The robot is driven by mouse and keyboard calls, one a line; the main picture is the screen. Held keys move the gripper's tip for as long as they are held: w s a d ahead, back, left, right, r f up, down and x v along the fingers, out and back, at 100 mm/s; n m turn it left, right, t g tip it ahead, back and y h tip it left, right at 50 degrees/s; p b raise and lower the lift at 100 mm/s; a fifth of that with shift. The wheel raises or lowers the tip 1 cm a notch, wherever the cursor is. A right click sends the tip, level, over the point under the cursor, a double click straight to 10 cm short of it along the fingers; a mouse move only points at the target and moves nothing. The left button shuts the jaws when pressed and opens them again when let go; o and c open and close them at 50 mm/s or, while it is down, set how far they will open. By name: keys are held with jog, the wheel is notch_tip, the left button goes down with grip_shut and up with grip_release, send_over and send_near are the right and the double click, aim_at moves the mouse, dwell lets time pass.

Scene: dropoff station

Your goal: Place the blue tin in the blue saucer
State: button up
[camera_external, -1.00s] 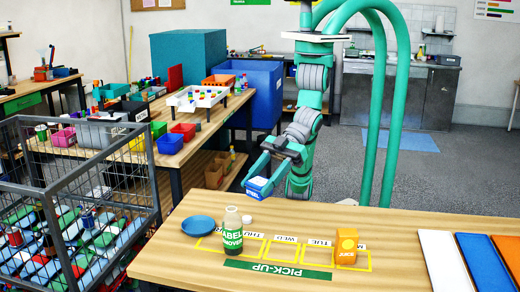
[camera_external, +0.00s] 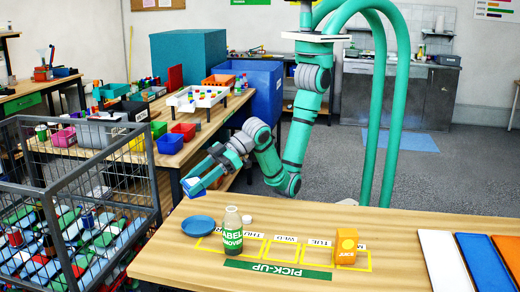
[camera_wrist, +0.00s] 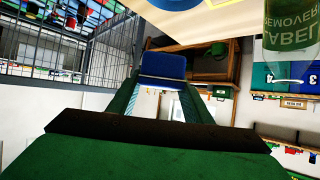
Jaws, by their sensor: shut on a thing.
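The blue tin (camera_external: 192,185), blue with a white face, is held at the end of my arm. My gripper (camera_external: 203,179) is shut on it, in the air just behind the table's far left edge. In the wrist view the tin (camera_wrist: 163,65) shows as a dark blue block between the two fingers of my gripper (camera_wrist: 163,88). The blue saucer (camera_external: 198,226) lies flat and empty on the left end of the table, in front of and below the tin, apart from it. Only a sliver of the saucer's edge (camera_wrist: 178,3) shows at the wrist view's top.
A label remover bottle (camera_external: 232,233) stands right of the saucer, with a white cap (camera_external: 247,219) behind it. An orange box (camera_external: 346,247) stands farther right on the table (camera_external: 190,268). A wire cage (camera_external: 80,190) stands left of the table.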

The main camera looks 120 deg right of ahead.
aim_at(199, 228)
notch_tip(199, 228, down, 12)
jog(key=shift+f, duration=0.1)
dwell(0.5)
jog(key=shift+f, duration=0.1)
jog(key=o, duration=1.3)
jog(key=shift+c, duration=0.2)
jog(key=shift+r, duration=0.2)
jog(key=v, duration=1.2)
jog(key=shift+f, duration=0.15)
